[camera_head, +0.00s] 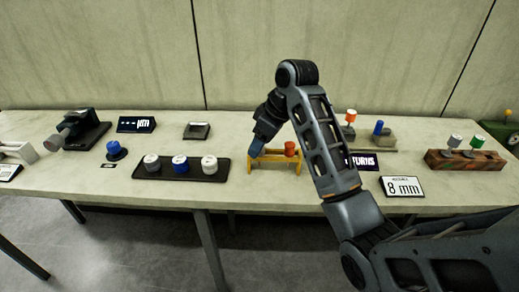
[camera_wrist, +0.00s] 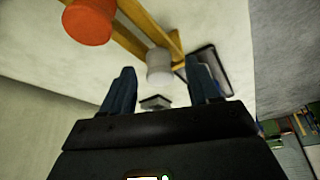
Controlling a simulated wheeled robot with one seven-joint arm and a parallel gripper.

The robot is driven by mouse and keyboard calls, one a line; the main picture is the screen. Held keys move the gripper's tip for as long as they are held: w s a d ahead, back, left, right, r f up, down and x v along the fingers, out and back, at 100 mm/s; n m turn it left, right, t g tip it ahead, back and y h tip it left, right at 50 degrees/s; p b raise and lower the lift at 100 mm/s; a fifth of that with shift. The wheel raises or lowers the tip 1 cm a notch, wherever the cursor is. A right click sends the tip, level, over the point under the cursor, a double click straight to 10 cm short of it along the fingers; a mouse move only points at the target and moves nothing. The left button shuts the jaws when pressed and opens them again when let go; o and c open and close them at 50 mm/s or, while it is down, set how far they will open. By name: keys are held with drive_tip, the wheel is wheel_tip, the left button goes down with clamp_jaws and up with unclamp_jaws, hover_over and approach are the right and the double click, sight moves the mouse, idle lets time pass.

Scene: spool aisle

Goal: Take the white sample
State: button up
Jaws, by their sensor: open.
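A yellow stand (camera_head: 275,159) is on the table in the head view, with an orange sample (camera_head: 290,148) on its right part. My gripper (camera_head: 257,149) is at the stand's left part and hides what is there. In the wrist view, a white sample (camera_wrist: 159,67) sits at the yellow bars (camera_wrist: 150,28), between and just beyond the fingertips of my open gripper (camera_wrist: 161,80). I see no clear contact between the fingers and it. The orange sample (camera_wrist: 89,20) is at the upper left there.
A black tray (camera_head: 140,174) left of the stand holds two white spools and a blue one. A blue knob (camera_head: 115,150) and a dark device (camera_head: 85,132) are farther left. An "8 mm" sign (camera_head: 402,187) and a wooden block (camera_head: 462,162) with spools are to the right.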

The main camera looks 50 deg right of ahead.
drive_tip(key=shift+c, duration=0.3)
drive_tip(key=c, duration=1.1)
drive_tip(key=shift+o, duration=0.2)
drive_tip(key=shift+r, duration=0.1)
